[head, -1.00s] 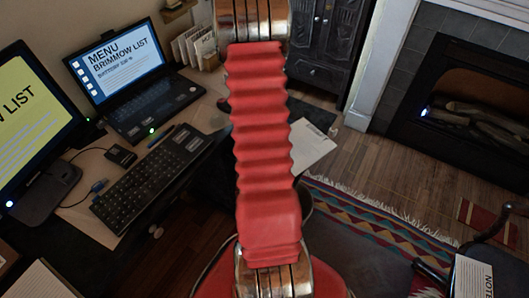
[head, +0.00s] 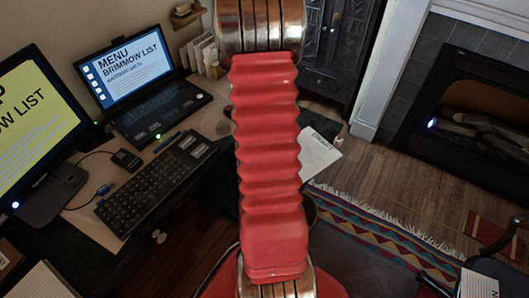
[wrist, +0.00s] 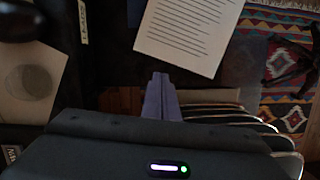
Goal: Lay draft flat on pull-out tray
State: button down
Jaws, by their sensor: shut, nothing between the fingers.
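A white sheet with printed lines, seemingly the draft (wrist: 188,32), lies at the top middle of the wrist view. It shows in the head view as a pale sheet (head: 318,153) right of my arm, partly hidden by it. A dark flat surface (wrist: 112,55) borders the sheet; I cannot tell whether this is the pull-out tray. My gripper (wrist: 160,80) is shut and empty, its fingertips just below the sheet's lower edge in the picture, apart from it in the image. My gripper is hidden in the head view.
A desk at left holds a laptop (head: 133,68), a monitor (head: 35,120) and a keyboard (head: 150,185). A dark cabinet (head: 335,45) stands behind. A fireplace (head: 470,115) is at right, with a patterned rug (head: 375,230) and bare wood floor before it.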

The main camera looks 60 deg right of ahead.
jog(key=w+a+r+m+t, duration=0.1)
jog(key=w+a+r+m, duration=0.3)
jog(key=a+r, duration=0.55)
jog(key=w+a+r+m+t, duration=0.2)
jog(key=w+a+r+m, duration=0.2)
jog(key=a+r, duration=0.55)
jog(key=s+a+r+m+t+y, duration=0.1)
jog(key=s+a+r+m, duration=0.1)
jog(key=a, duration=0.5)
jog(key=s+a+r+m+t+y, duration=0.1)
jog(key=s+a+r+m, duration=0.2)
jog(key=a+r, duration=0.2)
jog(key=s+a+r+m+t, duration=0.1)
jog(key=s+a+r+m, duration=0.2)
jog(key=a, duration=0.6)
jog(key=shift+r+y, duration=0.4)
jog(key=shift+r, duration=0.35)
